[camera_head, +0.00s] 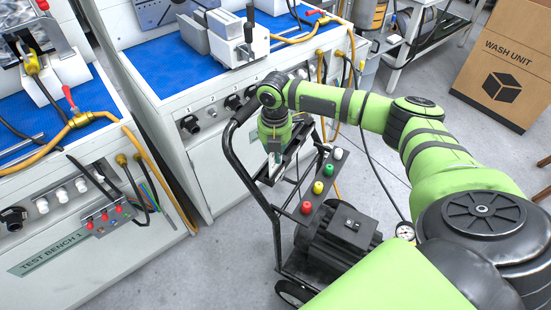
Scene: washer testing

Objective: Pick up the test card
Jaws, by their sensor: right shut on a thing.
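My right gripper (273,165) points down over the black cart beside the white bench. It is shut on a small thin item at its fingertips, which fits the test card, but the fingers and the cart frame hide most of it and its face cannot be read. My left gripper is not in view.
The black wheeled cart (232,150) carries a button panel (319,187) and a dark motor (340,236). White benches with blue tops (160,66) and hoses stand behind and left. Grey floor (225,255) is clear in front.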

